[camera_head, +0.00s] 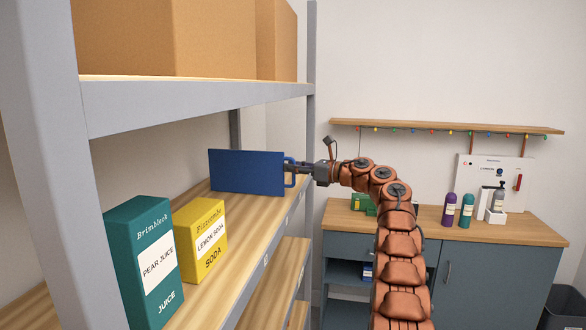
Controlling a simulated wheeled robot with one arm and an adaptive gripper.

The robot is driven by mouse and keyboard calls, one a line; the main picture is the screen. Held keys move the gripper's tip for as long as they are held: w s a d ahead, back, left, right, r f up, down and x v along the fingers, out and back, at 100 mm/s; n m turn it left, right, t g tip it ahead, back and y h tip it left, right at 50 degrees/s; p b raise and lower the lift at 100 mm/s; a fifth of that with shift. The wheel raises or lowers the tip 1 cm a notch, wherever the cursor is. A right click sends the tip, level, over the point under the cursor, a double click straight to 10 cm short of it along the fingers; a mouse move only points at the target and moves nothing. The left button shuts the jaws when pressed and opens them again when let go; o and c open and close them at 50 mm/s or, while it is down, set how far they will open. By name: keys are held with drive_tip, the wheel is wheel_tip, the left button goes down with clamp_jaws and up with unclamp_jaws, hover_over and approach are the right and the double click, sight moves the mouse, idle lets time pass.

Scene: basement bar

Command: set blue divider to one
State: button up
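The blue divider (246,172) stands upright across the wooden shelf board (232,261), behind the yellow soda box. A blue loop handle (291,181) sticks out from its right edge, at the shelf front. My gripper (298,167) comes from the right and its fingertips are at this handle. The fingers are small and overlap the handle, so I cannot tell whether they are closed on it. Small pale labels (265,260) sit along the shelf's front edge, too small to read.
A green juice box (146,262) and a yellow soda box (200,240) stand on the same shelf, nearer than the divider. Cardboard boxes (160,38) fill the shelf above. Grey shelf posts (50,150) flank the shelf. A counter (500,230) with bottles stands at the right.

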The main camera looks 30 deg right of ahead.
drive_tip(key=shift+o, duration=0.5)
drive_tip(key=v, duration=1.2)
idle(0.3)
